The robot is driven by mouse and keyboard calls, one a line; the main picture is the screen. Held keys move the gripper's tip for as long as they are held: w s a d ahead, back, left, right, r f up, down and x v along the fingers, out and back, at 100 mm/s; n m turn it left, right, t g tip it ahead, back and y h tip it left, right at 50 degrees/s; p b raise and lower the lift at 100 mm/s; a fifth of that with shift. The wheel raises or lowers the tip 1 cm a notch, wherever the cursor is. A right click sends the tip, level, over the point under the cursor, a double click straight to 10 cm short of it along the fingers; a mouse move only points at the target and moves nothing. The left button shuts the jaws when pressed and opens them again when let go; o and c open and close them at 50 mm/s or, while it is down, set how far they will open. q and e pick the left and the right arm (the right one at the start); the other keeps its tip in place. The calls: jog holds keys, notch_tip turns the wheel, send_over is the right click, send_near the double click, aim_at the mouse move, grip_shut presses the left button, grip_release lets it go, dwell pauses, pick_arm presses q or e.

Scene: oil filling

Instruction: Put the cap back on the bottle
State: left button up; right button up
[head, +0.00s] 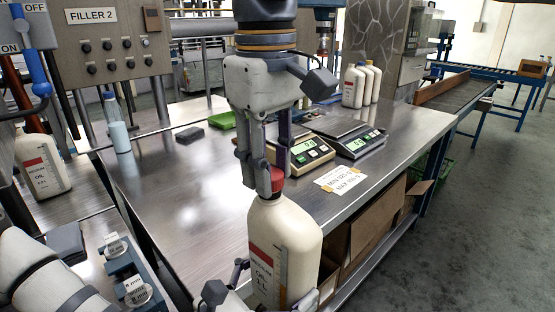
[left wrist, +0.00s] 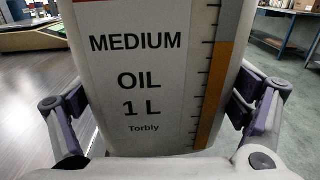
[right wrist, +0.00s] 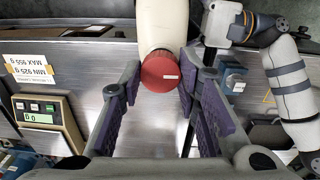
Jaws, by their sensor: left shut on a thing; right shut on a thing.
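The cream oil bottle (head: 292,232) stands upright near the front of the head view, its label and level scale showing. Its "MEDIUM OIL 1 L" label (left wrist: 140,80) fills the left wrist view. My left gripper (head: 262,288) is shut on the bottle's body, low down, one finger on each side. The red cap (head: 277,182) is at the bottle's mouth. My right gripper (head: 262,178) comes from above and is shut on the cap, which also shows between its fingers in the right wrist view (right wrist: 160,72). The fingers partly hide the neck, so I cannot tell whether the cap is threaded on.
Two scales (head: 305,150) (head: 358,142) and a weight sign (head: 341,180) lie on the metal table (head: 190,200). Several oil bottles (head: 354,87) stand behind; another (head: 42,167) stands at left. A blue bottle (head: 117,128) and green tray (head: 222,120) are further back.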

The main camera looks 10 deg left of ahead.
pick_arm(q)
jog(key=shift+r, duration=0.1)
pick_arm(e)
jog(key=shift+f, duration=0.5)
